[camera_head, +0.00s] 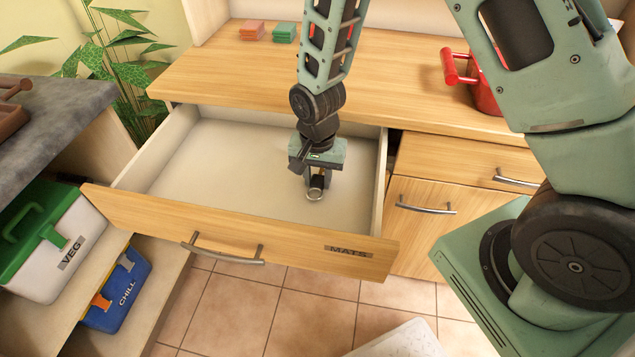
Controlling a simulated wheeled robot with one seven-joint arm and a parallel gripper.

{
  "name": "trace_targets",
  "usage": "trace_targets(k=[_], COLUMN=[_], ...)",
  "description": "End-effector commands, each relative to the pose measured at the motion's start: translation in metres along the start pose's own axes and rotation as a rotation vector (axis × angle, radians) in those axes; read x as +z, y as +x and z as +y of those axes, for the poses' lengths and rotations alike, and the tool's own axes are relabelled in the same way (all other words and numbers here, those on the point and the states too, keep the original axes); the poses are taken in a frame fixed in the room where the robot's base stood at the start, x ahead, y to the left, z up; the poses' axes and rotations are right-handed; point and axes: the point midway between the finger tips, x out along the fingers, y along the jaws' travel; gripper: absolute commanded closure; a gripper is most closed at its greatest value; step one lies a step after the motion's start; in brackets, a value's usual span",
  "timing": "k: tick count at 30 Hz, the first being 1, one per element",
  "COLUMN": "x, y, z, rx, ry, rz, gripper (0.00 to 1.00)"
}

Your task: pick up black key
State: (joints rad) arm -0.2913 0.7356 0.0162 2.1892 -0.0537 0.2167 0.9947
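My gripper (315,182) points down inside the open drawer (185,215) labelled MATS, near its right front corner. A small dark piece with a silvery ring (314,194) shows at the fingertips. It may be the black key, but it is too small and too covered by the gripper to be sure. I cannot tell whether the fingers are closed on it or around it, or whether it touches the drawer floor. The rest of the visible drawer floor is bare.
The drawer front and side walls surround my gripper closely on the right. A red pot (485,92) and red and green blocks (284,32) sit on the wooden counter (220,75). VEG (60,250) and CHILL (118,290) boxes stand on shelves at left.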

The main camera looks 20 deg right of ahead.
Motion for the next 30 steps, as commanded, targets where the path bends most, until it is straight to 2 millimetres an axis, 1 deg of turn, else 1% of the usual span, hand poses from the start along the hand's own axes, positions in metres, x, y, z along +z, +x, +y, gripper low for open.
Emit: trace_targets(k=[7,10,14,18,21,25,30], x=[0.0,0.0,-0.001,-0.001,-0.001,0.0,0.0], y=[-0.002,-0.009,-0.032,-0.061,-0.079,-0.094,-0.101], z=[0.0,0.0,-0.001,-0.001,-0.001,-0.001,0.0], rx=[0.0,-0.001,-0.005,-0.005,-0.004,-0.002,0.0], ry=[0.0,0.001,0.0,0.0,0.0,0.0,0.0], rz=[0.0,0.001,0.003,0.003,0.002,0.001,-0.001], gripper=[0.92,0.92,0.92,0.92,0.92,0.92,0.92])
